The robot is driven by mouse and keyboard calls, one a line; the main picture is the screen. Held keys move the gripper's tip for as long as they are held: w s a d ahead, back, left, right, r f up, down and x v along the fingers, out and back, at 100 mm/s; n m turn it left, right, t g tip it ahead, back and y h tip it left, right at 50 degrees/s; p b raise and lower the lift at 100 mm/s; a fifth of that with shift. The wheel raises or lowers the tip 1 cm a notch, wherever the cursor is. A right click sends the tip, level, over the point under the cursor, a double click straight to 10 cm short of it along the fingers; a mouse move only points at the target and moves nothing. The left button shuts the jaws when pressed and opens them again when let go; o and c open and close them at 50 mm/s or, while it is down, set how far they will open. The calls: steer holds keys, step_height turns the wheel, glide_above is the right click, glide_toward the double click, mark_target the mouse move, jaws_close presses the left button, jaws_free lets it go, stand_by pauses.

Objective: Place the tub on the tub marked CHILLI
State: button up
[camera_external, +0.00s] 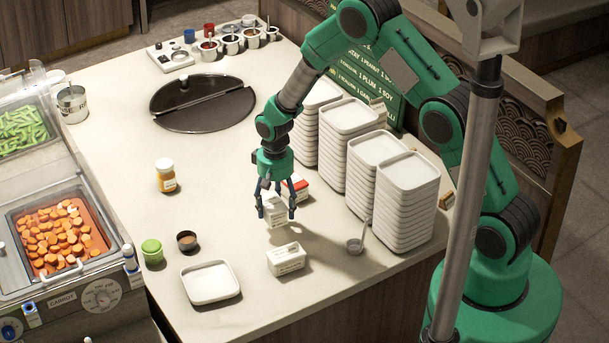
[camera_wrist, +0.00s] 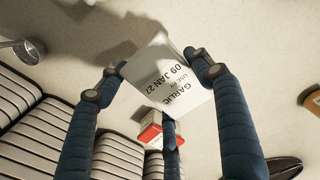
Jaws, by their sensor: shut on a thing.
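My gripper (camera_external: 276,207) is shut on a white tub (camera_external: 275,213), with fingers on both sides of it. In the wrist view my gripper (camera_wrist: 160,72) holds this tub (camera_wrist: 165,80), and its face reads GARLIC, USE BY 09 JAN 27. I cannot tell how far it is above the counter. A red and white tub (camera_external: 296,186) stands just behind it; it also shows in the wrist view (camera_wrist: 150,131), partly hidden by a finger. Another white tub (camera_external: 286,259) sits on the counter nearer the front. No CHILLI marking is readable on either.
Tall stacks of white plates (camera_external: 407,203) stand to the right. A small metal cup with a handle (camera_external: 355,245) is at their front. The counter between is clear.

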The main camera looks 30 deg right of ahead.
steer(key=s+d+r+b, duration=0.1)
steer(key=s+d+r, duration=0.1)
steer(key=d, duration=0.5)
steer(key=s+d+r+n+b, duration=0.1)
steer(key=s+d+r+b, duration=0.1)
steer(key=d+r, duration=0.2)
steer(key=d, duration=0.3)
steer(key=shift+s+d+r, duration=0.2)
steer(key=shift+s+d, duration=0.05)
steer(key=shift+d, duration=0.05)
glide_above(296, 177)
steer(key=shift+a+f, duration=0.1)
steer(key=shift+f, duration=0.65)
steer(key=shift+f+b, duration=0.3)
steer(key=shift+f, duration=1.45)
steer(key=shift+f, duration=0.1)
